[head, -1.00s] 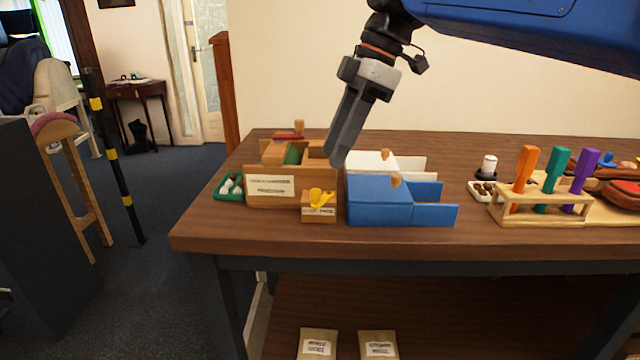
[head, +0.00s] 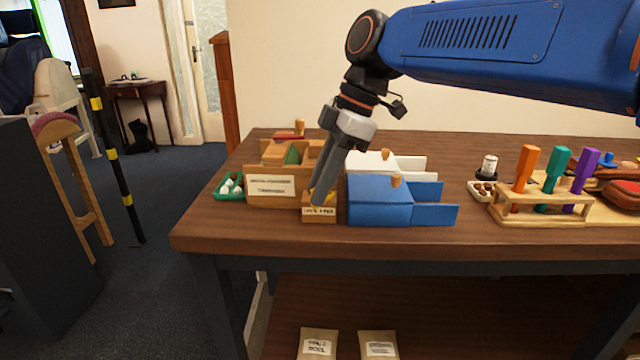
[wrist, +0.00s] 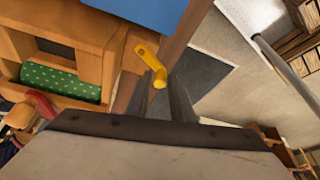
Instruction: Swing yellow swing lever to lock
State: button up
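The yellow swing lever (head: 331,197) sits on a small wooden block with a printed label (head: 319,214) at the front of the wooden box. In the head view my gripper (head: 319,202) points down in front of it and hides much of it. In the wrist view the yellow lever (wrist: 147,56) runs from its upper left end to a rounded end between my two fingertips (wrist: 161,84). The fingers stand apart, one on each side of that end. I cannot tell whether either finger touches it.
The wooden box (head: 250,199) stands left of the block, with a green tray (head: 229,195) beside it. A blue box (head: 379,206) stands close on the right, a white box (head: 405,163) behind it. A tool rack (head: 541,211) is farther right. The front table edge is near.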

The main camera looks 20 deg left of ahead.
grip_shut()
jog(key=m, duration=0.1)
jog(key=a+m+t, duration=0.1)
jog(key=m, duration=0.1)
jog(key=m+t, duration=0.1)
jog(key=m, duration=0.1)
jog(key=shift+w+a+y, duration=0.3)
jog(key=shift+w+a, duration=0.05)
jog(key=shift+a, duration=0.05)
jog(key=shift+w+a+m+t, duration=0.25)
jog(key=shift+m+t, duration=0.1)
jog(key=shift+m, duration=0.55)
jog(key=shift+w+a+m+t, duration=0.1)
jog(key=shift+w+m+t, duration=0.2)
jog(key=shift+m, duration=0.6)
jog(key=shift+w+a+m+t, duration=0.2)
jog(key=shift+m+t, duration=0.15)
jog(key=shift+m, duration=0.55)
jog(key=o, duration=0.5)
grip_release()
